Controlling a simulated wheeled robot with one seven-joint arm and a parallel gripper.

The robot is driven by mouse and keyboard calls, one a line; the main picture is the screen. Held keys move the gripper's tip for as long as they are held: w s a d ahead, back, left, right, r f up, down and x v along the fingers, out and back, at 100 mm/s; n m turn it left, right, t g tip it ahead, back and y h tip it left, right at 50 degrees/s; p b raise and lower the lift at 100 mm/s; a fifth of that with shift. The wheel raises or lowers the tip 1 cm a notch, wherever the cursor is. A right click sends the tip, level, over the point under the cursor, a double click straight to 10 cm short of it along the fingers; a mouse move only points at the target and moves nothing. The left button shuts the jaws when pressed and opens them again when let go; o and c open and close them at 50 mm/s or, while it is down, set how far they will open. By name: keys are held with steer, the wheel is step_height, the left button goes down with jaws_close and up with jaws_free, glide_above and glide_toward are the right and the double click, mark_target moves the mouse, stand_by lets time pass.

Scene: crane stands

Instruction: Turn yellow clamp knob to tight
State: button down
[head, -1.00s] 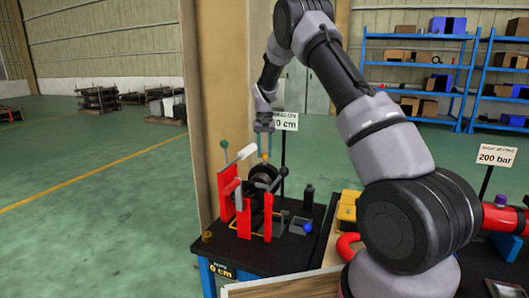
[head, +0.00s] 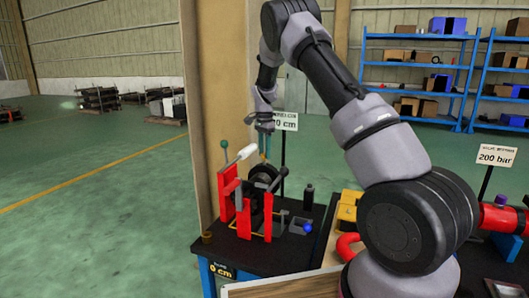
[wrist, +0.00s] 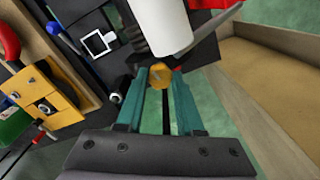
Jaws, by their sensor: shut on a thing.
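The yellow clamp knob (wrist: 160,76) shows in the wrist view between the tips of my teal fingers. My gripper (wrist: 160,84) is shut on it from above. In the head view my gripper (head: 265,150) points down over the crane stand, and its fingers mostly hide the knob there. The red crane stand (head: 243,215) holds a black drum (head: 263,176). A white cylinder (head: 246,152) sits beside the fingers and looms close in the wrist view (wrist: 160,25). The knob's tight or loose marking cannot be made out.
A green-ball lever (head: 223,145) stands left of the white cylinder. A sign (head: 285,121) rises behind my gripper. A wooden post (head: 210,80) stands left of it. A blue ball (head: 308,228) and a small black bottle (head: 309,197) are on the black table to the right.

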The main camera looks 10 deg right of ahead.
steer(key=shift+m, duration=0.6)
steer(key=c, duration=0.5)
jaws_free()
steer(key=shift+c, duration=0.2)
step_height(320, 180, up, 11)
steer(key=shift+f, duration=0.1)
